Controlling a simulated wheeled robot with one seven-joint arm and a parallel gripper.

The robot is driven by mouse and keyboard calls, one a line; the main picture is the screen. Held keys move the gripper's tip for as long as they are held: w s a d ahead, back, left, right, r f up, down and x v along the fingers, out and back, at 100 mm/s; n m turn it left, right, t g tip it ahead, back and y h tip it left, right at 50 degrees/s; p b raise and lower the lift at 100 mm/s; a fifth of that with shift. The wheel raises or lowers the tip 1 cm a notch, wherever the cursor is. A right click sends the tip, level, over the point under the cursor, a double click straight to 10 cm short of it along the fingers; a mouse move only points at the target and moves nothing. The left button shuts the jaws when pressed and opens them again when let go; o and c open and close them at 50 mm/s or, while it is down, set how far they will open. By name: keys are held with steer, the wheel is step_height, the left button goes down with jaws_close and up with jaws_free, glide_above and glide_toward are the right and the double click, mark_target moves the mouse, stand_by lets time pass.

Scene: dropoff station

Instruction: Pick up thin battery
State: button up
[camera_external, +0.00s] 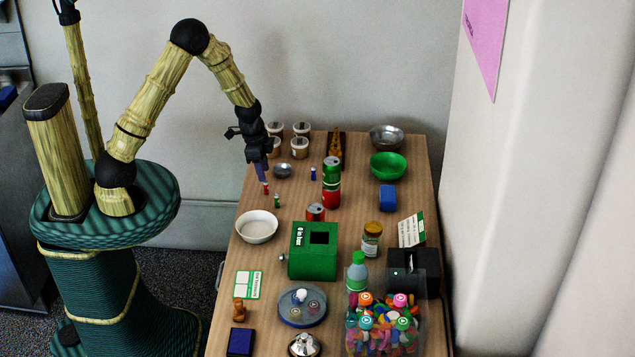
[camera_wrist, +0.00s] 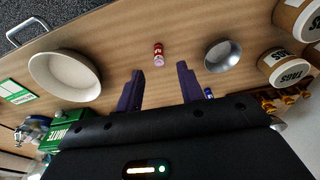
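Several small battery-like cylinders stand or lie on the wooden table (camera_external: 265,323); I cannot tell for sure which is the thin battery. A red one (camera_external: 266,189) is just below my gripper (camera_external: 263,181). It shows in the wrist view (camera_wrist: 158,54) beyond the fingertips and between their lines, apart from them. A small green one (camera_external: 277,201) is just in front of it. A blue one (camera_external: 313,174) stands to the right, and in the wrist view (camera_wrist: 208,94) it is partly hidden beside the right finger. My gripper (camera_wrist: 160,69) is open and empty, pointing down.
A white bowl (camera_external: 257,237) is in front of my gripper, a small metal bowl (camera_external: 282,171) behind it to the right. Several paper cups (camera_external: 300,148) stand at the back. Cans (camera_external: 331,170) and a green box (camera_external: 312,264) stand to the right and front.

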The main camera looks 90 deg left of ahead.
mark_target(266, 182)
steer(key=shift+w+d+f, duration=0.1)
steer(key=shift+w+f, duration=0.1)
steer(key=shift+f, duration=1.1)
steer(key=shift+w+f, duration=0.2)
steer(key=shift+f, duration=1.1)
jaws_close()
